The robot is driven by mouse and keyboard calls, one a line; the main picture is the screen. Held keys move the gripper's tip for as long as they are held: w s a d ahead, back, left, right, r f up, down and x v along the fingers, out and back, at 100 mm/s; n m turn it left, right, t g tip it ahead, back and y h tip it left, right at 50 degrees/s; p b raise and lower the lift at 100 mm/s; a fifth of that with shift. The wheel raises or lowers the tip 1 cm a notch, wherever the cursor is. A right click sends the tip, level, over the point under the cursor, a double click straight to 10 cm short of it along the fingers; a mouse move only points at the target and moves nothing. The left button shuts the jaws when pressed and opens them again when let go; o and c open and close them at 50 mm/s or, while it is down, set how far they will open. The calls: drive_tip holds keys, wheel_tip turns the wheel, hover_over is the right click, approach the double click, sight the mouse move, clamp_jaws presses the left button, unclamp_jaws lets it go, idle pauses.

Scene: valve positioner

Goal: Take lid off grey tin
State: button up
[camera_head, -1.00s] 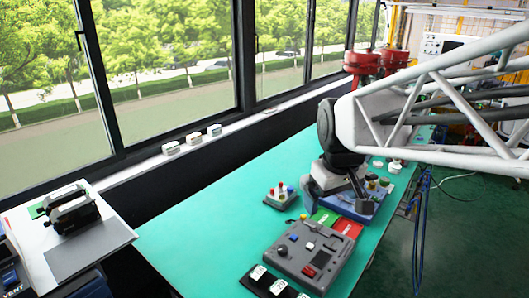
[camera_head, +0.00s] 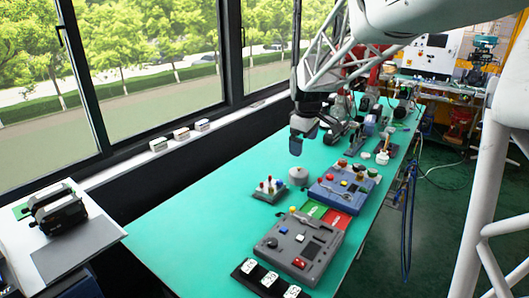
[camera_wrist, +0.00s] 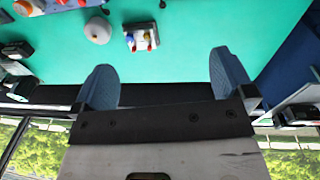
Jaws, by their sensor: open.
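A small round grey tin (camera_head: 298,175) stands on the green table, behind the small box with coloured knobs. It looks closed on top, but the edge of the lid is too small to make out. It also shows in the wrist view, at the upper left (camera_wrist: 97,31). My gripper (camera_head: 303,148) hangs above the table, behind and above the tin, apart from it. In the wrist view the two blue-grey fingers of my gripper (camera_wrist: 163,70) are wide apart with nothing between them.
A small knobbed box (camera_head: 268,190) stands just left of the tin. A blue control box (camera_head: 342,187) stands to its right, with red and green plates (camera_head: 322,213) and a grey control box (camera_head: 299,248) in front. The table's left part (camera_head: 195,220) is clear. Windows line the left.

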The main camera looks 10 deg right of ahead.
drive_tip(key=w+d+f+n, duration=0.2)
drive_tip(key=w+f, duration=0.3)
drive_tip(key=w, duration=0.4)
drive_tip(key=w+d+f+n, duration=0.3)
drive_tip(key=w+f, duration=0.2)
drive_tip(key=w, duration=0.4)
drive_tip(key=n+g, duration=0.1)
drive_tip(key=n, duration=0.3)
hover_over(299, 168)
wheel_tip(299, 168, down, 12)
drive_tip(key=shift+f, duration=0.15)
drive_tip(key=shift+w+d+f, duration=0.15)
drive_tip(key=shift+w+f, duration=0.15)
drive_tip(key=shift+f, duration=0.1)
drive_tip(key=shift+f, duration=1.3)
drive_tip(key=shift+f, duration=0.2)
drive_tip(key=shift+f, duration=2.4)
